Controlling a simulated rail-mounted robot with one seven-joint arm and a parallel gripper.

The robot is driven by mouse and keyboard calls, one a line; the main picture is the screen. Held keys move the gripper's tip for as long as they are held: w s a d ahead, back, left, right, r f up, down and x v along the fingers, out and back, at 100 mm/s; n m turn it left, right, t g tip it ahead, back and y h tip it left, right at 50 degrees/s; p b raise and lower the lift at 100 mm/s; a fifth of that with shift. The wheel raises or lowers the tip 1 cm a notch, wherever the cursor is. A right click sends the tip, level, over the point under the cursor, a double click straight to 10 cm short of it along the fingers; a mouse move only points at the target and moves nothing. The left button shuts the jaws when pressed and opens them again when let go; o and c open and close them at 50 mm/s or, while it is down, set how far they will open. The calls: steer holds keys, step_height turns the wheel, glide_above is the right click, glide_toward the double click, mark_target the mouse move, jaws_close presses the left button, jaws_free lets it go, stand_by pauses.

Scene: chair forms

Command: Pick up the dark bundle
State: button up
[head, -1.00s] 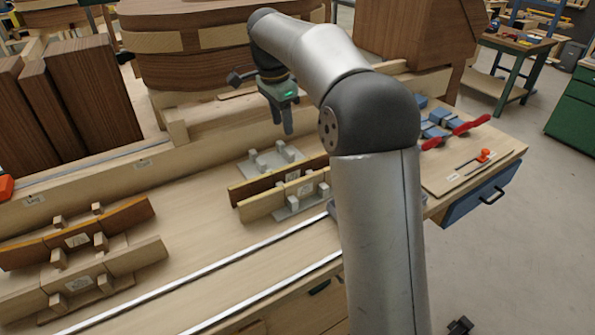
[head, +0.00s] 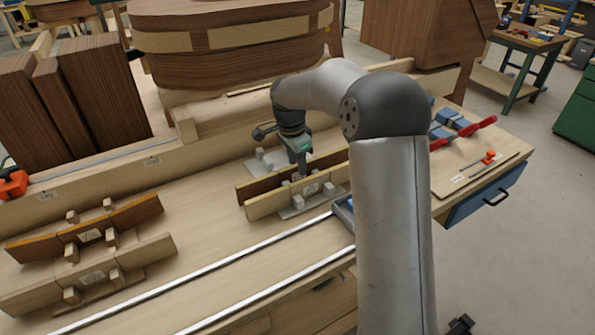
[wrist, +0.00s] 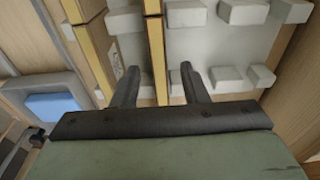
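The dark bundle (head: 262,187) is a thin, dark brown curved strip standing on edge on the bench, behind a pale bundle (head: 275,205) with a white label. In the wrist view the dark bundle (wrist: 155,50) shows its narrow yellowish top edge, with the pale bundle (wrist: 92,45) to its left. My gripper (head: 301,172) points down over the middle of the dark bundle. In the wrist view my gripper (wrist: 158,68) is open, one finger on each side of that edge. I cannot tell how far down the fingers reach.
Grey form plates with pegs (head: 268,160) flank the bundles. A blue-grey tray (wrist: 50,100) lies close to the front. Two more curved bundles (head: 85,232) stand at the left. Blue clamps with red handles (head: 462,127) lie at the right. Metal rails (head: 240,260) run along the front.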

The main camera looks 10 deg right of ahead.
jaws_close()
